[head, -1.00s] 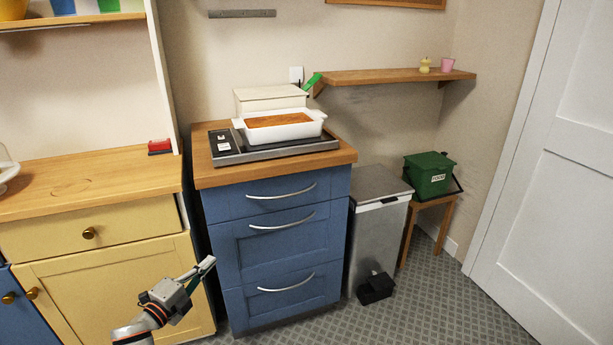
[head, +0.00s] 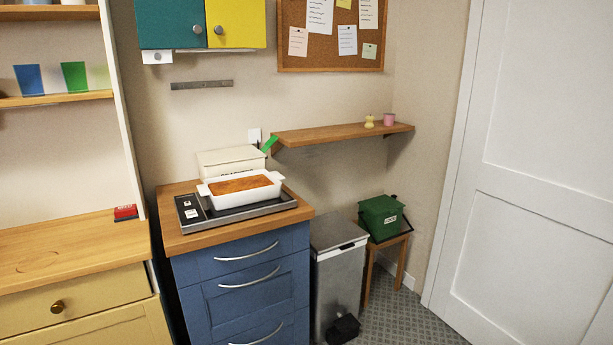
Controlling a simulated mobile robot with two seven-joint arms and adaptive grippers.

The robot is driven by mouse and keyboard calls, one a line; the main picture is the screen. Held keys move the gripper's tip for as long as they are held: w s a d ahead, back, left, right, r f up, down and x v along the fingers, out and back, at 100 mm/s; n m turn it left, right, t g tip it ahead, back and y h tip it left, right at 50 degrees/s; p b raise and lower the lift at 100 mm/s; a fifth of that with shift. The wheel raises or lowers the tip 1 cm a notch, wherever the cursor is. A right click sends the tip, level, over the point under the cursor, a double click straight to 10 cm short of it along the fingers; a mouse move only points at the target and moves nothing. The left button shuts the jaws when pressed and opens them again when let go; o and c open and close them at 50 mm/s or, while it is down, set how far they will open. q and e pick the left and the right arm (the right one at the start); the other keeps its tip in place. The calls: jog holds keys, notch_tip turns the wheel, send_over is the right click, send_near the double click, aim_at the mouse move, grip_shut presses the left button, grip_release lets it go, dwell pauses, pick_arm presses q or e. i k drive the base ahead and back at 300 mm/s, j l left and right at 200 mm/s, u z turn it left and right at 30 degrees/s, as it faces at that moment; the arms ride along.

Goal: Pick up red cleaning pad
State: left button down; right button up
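A small red block-like item with a dark base (head: 125,212), which looks like the red cleaning pad, sits at the back right corner of the wooden counter (head: 70,245). It is beside the white upright panel at the counter's edge. Some white marking shows on its front. Neither of my grippers is in view in the head view.
A blue drawer cabinet (head: 240,282) stands right of the counter, bearing a dark tray (head: 262,208) with a white baking dish (head: 240,198). A steel pedal bin (head: 337,270), a green caddy (head: 382,217) on a stool and a white door (head: 540,170) are further right.

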aim_at(121, 213)
jog(key=u, duration=1.2)
